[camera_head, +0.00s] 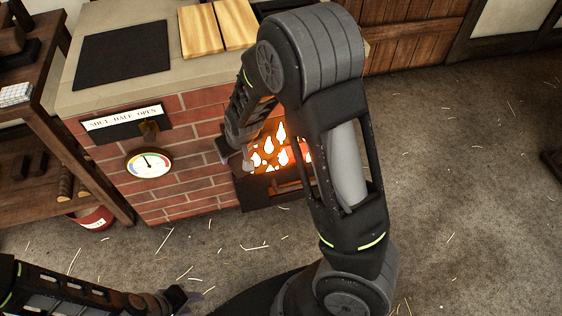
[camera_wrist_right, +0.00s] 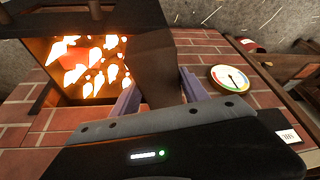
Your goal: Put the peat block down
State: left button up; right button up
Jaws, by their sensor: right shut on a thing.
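The peat block (camera_wrist_right: 155,62) is a dark brown slab in the right wrist view. It sits between the two fingers of my right gripper (camera_wrist_right: 158,93), which is shut on it. The glowing firebox opening (camera_wrist_right: 88,68) is just left of the block in that view. In the head view my right gripper (camera_head: 232,153) is at the left side of the firebox (camera_head: 272,152), and I cannot clearly make out the block there. My left gripper (camera_head: 180,297) is low at the left, above the floor and away from the stove; its finger opening is unclear.
The brick stove (camera_head: 190,185) has a dial gauge (camera_head: 149,163) and a "SHUT HALF OPEN" plate (camera_head: 122,118). On its top are a black mat (camera_head: 122,55) and wooden boards (camera_head: 218,26). A wooden shelf (camera_head: 100,180) stands left, with a red container (camera_head: 92,219) beneath.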

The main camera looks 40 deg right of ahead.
jog(key=w+d+f+m+b, duration=0.1)
jog(key=w+d+f+b, duration=0.1)
jog(key=d+b, duration=0.5)
jog(key=w+d+f+m+h+b, duration=0.1)
jog(key=d+f+b, duration=0.4)
jog(key=d, duration=0.7)
jog(key=shift+w+d+f+m+b, duration=0.15)
jog(key=shift+w+d+m+b, duration=0.3)
jog(key=shift+w+b, duration=0.6)
jog(key=shift+a, duration=0.1)
notch_tip(320, 180, down, 5)
jog(key=shift+r+b, duration=0.1)
jog(key=shift+b, duration=0.65)
jog(key=shift+f, duration=0.2)
